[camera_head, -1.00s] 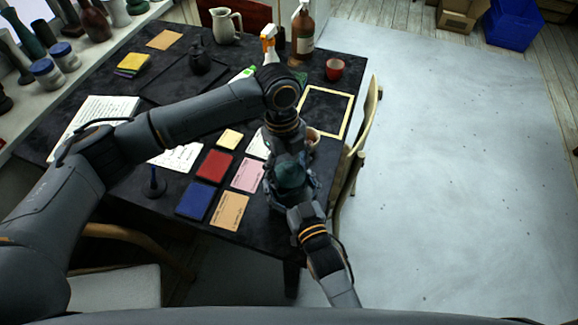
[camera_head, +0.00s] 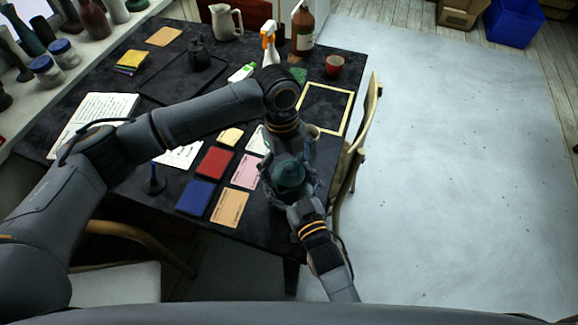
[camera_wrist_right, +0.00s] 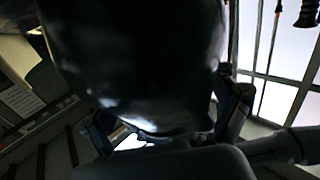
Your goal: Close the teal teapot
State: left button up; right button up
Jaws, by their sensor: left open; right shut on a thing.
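The teal teapot (camera_head: 291,176) is near the right front part of the dark table, partly covered by my grippers. Only its rounded teal top shows in the head view; I cannot make out a separate lid or how it sits. My left gripper (camera_head: 283,158) is open, pointing down at the teapot's far side, close to it. My right gripper (camera_head: 297,200) comes from the front and is shut on the teapot. In the right wrist view a large dark rounded body (camera_wrist_right: 140,65), seemingly the teapot, fills the middle between the fingers.
A pale frame (camera_head: 326,108) and a red cup (camera_head: 334,66) lie beyond the grippers. A wooden chair (camera_head: 354,140) stands close at the table's right edge.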

pick_arm(q)
jog(key=shift+r, duration=0.1)
notch_tip(320, 180, up, 12)
jog(key=w+a, duration=0.1)
jog(key=shift+w, duration=0.25)
jog(key=shift+f, duration=0.2)
pick_arm(e)
jog(key=o, duration=1.5)
jog(key=shift+c, duration=0.2)
jog(key=v, duration=1.2)
jog(key=shift+f, duration=0.1)
